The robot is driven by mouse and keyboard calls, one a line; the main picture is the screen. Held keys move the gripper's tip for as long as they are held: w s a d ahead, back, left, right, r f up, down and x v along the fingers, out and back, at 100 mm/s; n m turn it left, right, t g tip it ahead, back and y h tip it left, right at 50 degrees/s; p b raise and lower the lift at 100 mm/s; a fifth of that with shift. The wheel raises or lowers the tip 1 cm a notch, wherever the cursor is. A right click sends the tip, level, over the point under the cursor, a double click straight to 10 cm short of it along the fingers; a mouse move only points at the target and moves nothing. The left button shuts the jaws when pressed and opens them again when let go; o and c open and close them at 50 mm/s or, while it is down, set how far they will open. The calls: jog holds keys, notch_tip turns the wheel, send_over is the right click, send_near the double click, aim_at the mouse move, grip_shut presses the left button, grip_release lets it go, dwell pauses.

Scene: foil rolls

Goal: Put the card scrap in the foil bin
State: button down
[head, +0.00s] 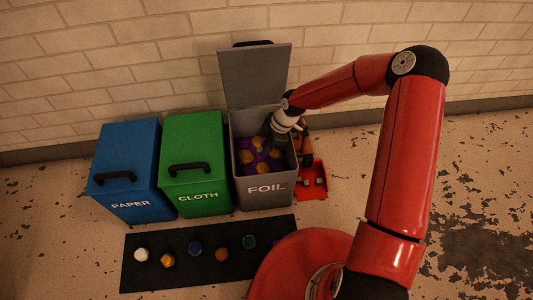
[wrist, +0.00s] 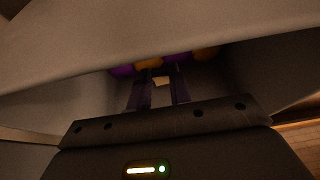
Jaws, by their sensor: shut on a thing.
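The foil bin (head: 262,189) is grey, labelled FOIL, with its lid (head: 255,75) raised against the wall. Purple contents with golden patches (head: 258,158) lie inside it. My gripper (head: 268,134) points down into the bin's mouth. In the wrist view my gripper's two dark fingers (wrist: 159,88) are close together inside the grey walls (wrist: 225,82). A small pale tan piece, which looks like the card scrap (wrist: 161,82), shows between them. The purple and golden contents (wrist: 178,62) appear just beyond the fingertips. The scrap cannot be made out in the head view.
The green CLOTH bin (head: 193,150) and blue PAPER bin (head: 128,160) stand shut to the left. A dark mat (head: 180,277) with several coloured knobs lies in front. A red tray-like thing (head: 313,182) sits close to the foil bin's right side. A brick wall is behind.

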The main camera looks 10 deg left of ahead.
jog(key=shift+f+b, duration=0.35)
jog(key=shift+f, duration=1.85)
jog(key=shift+f+b, duration=0.5)
jog(key=shift+f, duration=0.1)
jog(key=c, duration=1.3)
grip_release()
